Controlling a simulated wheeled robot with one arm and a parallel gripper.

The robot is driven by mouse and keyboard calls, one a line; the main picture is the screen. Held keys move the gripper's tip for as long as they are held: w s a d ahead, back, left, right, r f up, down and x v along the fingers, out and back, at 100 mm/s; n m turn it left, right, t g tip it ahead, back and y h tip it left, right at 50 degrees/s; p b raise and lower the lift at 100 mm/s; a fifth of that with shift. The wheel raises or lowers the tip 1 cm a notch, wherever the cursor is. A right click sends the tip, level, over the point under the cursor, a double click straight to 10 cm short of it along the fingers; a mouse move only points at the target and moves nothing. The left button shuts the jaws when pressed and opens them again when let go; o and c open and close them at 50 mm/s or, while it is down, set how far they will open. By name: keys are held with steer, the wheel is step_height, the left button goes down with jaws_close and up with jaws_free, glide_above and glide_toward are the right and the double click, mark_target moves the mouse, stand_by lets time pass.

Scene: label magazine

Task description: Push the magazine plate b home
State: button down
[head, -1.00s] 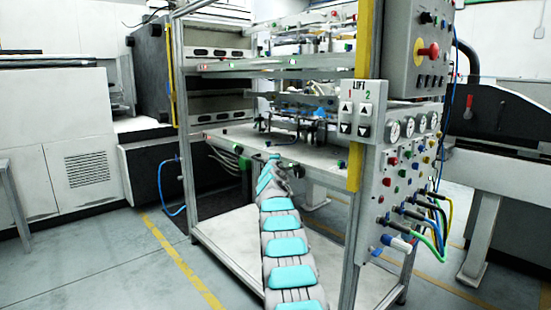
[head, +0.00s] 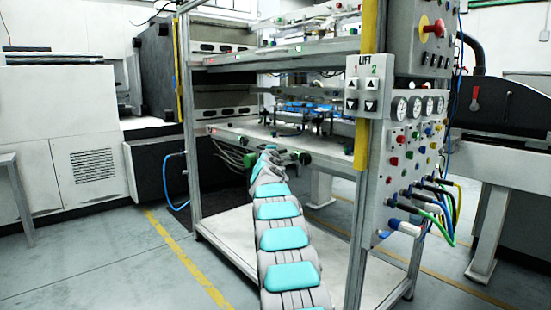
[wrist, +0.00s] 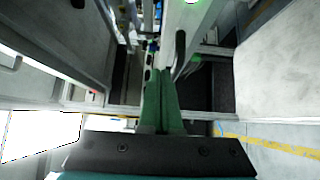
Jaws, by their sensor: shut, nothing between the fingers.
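My gripper (wrist: 161,73) is in the wrist view, with its two green fingers together and nothing between them. The fingertips appear close to a pale rail (wrist: 180,30) with a dark slot, but I cannot tell whether they touch it. In the head view my arm reaches up into the open metal rack; its far end is small and partly hidden by the arm itself. The rack's lower shelf (head: 233,133) carries blue and dark mechanisms. I cannot pick out which part is magazine plate b.
The rack's right post (head: 364,200) carries a LIFT button box (head: 365,95). A panel (head: 408,170) with gauges and cables stands right of it. White cabinets (head: 60,140) stand at the left. A blue hose (head: 168,195) hangs near the rack. Floor at the left is clear.

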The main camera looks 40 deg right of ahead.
steer(key=b+v, duration=0.6)
steer(key=shift+s+a, duration=0.2)
steer(key=shift+a, duration=0.05)
